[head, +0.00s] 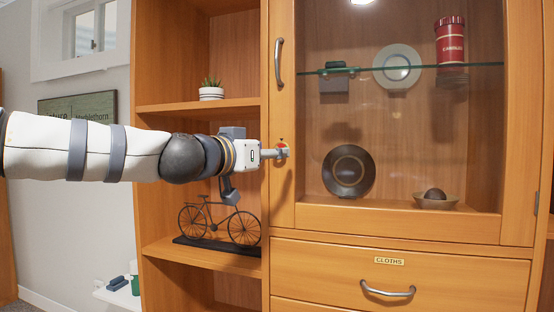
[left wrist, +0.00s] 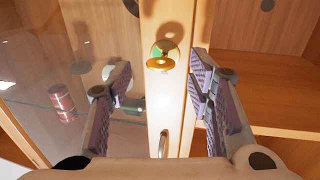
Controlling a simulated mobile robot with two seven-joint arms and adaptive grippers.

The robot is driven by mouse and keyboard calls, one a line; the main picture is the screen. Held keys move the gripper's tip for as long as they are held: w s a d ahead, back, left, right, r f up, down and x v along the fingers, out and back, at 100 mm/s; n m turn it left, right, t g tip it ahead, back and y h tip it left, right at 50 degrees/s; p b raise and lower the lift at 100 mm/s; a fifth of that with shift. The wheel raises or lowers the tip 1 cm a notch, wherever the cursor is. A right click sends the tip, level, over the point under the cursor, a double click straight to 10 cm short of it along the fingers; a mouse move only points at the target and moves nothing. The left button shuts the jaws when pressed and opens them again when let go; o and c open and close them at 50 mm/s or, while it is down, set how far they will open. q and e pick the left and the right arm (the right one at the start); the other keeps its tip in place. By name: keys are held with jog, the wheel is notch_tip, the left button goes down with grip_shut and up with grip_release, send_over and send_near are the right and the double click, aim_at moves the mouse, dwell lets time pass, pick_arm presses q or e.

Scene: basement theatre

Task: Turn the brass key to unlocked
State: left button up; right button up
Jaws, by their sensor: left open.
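The brass key (left wrist: 160,64) sits in a small round lock plate (left wrist: 166,47) on the wooden frame of the glass cabinet door. Green shows on the plate in the left wrist view, and a bit of red shows on it in the head view (head: 281,141). My left gripper (left wrist: 160,79) is open, with one finger on each side of the key and visible gaps to both. In the head view my left gripper (head: 273,153) reaches in from the left to the door's edge and hides most of the key. My right gripper is not in view.
A metal door handle (head: 278,62) is above the lock. The glass door (head: 400,130) shows plates, a bowl and a red canister inside. A bicycle model (head: 222,222) stands on the open shelf below my arm, and a potted plant (head: 211,91) above. A drawer (head: 400,275) is below.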

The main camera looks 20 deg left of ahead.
pick_arm(q)
jog(key=x, duration=0.3)
jog(key=shift+w+r, duration=0.15)
jog(key=shift+r, duration=0.1)
grip_shut()
